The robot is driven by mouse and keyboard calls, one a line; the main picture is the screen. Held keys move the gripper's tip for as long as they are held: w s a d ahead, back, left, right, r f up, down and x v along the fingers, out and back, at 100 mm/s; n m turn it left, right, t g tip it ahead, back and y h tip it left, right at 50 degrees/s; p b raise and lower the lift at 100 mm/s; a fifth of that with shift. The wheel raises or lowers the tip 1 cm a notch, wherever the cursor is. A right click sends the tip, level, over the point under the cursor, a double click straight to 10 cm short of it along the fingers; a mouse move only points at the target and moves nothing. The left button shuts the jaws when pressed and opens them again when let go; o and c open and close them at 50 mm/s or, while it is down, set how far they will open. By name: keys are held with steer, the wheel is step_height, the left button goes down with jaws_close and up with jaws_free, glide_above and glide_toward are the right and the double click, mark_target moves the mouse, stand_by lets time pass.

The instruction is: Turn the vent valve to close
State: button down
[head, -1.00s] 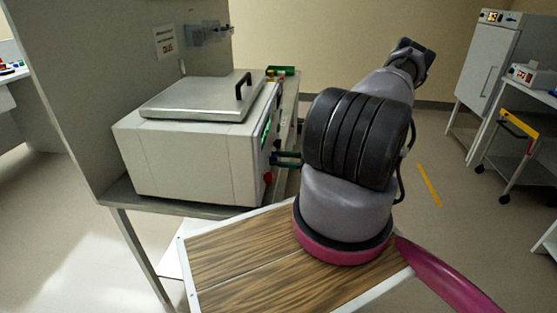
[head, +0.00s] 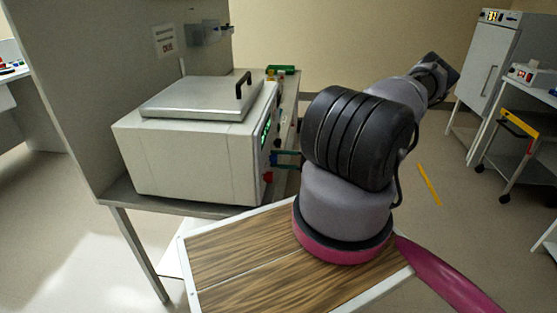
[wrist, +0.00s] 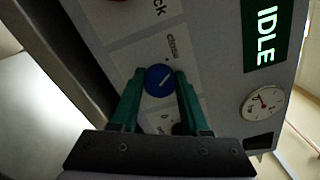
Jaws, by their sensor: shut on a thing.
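In the head view my gripper (head: 286,158) reaches the front of the white box-shaped unit (head: 185,155); the knob cannot be made out there.
The panel also carries a green "IDLE" display (wrist: 264,30) and a round gauge (wrist: 264,103). A red knob (head: 268,177) sits low on the unit's front, near my gripper. The unit stands on a grey bench (head: 135,197).

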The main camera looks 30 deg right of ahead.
steer(key=shift+n, duration=1)
steer(key=shift+c, duration=1.9)
jaws_free()
steer(key=v, duration=1.1)
steer(key=shift+a, duration=0.1)
